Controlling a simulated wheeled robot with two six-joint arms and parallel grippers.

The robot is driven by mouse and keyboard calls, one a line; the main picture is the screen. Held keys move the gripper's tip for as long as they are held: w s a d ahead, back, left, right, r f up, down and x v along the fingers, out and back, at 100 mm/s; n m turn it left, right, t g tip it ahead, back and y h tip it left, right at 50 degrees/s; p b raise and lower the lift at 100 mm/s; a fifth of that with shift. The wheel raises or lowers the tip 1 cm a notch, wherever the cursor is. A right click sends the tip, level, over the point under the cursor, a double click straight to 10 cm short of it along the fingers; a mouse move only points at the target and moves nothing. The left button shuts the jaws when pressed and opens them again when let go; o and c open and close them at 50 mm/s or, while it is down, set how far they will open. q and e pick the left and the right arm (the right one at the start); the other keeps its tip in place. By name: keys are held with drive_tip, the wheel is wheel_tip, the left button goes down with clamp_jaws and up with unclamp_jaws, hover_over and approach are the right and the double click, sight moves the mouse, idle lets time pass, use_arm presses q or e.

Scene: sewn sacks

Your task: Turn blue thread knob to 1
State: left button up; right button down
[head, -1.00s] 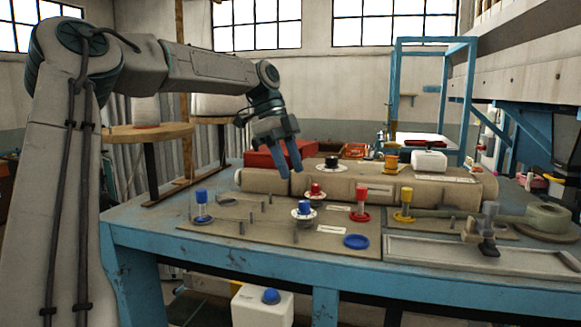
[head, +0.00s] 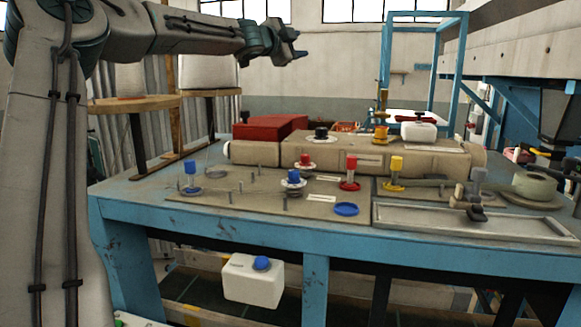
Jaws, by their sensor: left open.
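The blue knob (head: 293,177) stands on a round white dial on the worktable, among small pins. Its dial marks are too small to read, so I cannot tell its setting. A red knob (head: 304,160) is just behind it and a black knob (head: 320,133) is further back. My left gripper (head: 301,45) is open and empty, held high above the back of the table, well apart from the blue knob and pointing right. My right gripper is not in view.
A blue thread post (head: 190,172) stands left of the knobs; red (head: 350,172) and yellow (head: 396,172) posts stand right. A blue ring (head: 346,209) lies near the front. A red box (head: 262,128) is behind, and a blue frame (head: 463,80) rises at the back right.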

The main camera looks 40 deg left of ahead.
use_arm(q)
drive_tip(key=d+m+h, duration=0.4)
drive_tip(key=d+h, duration=0.2)
drive_tip(key=g+b, duration=0.2)
drive_tip(key=g, duration=1.5)
approach(294, 176)
drive_tip(key=shift+h, duration=0.5)
drive_tip(key=f+p, duration=0.1)
drive_tip(key=f, duration=0.1)
drive_tip(key=w+f+p, duration=0.1)
drive_tip(key=f, duration=0.1)
drive_tip(key=d+f+p, duration=0.1)
drive_tip(key=f+p, duration=0.1)
drive_tip(key=shift+w+f, duration=0.25)
drive_tip(key=shift+f, duration=0.05)
drive_tip(key=shift+w+d+f, duration=0.1)
drive_tip(key=shift+d+f, duration=0.05)
drive_tip(key=shift+f, duration=0.2)
clamp_jaws()
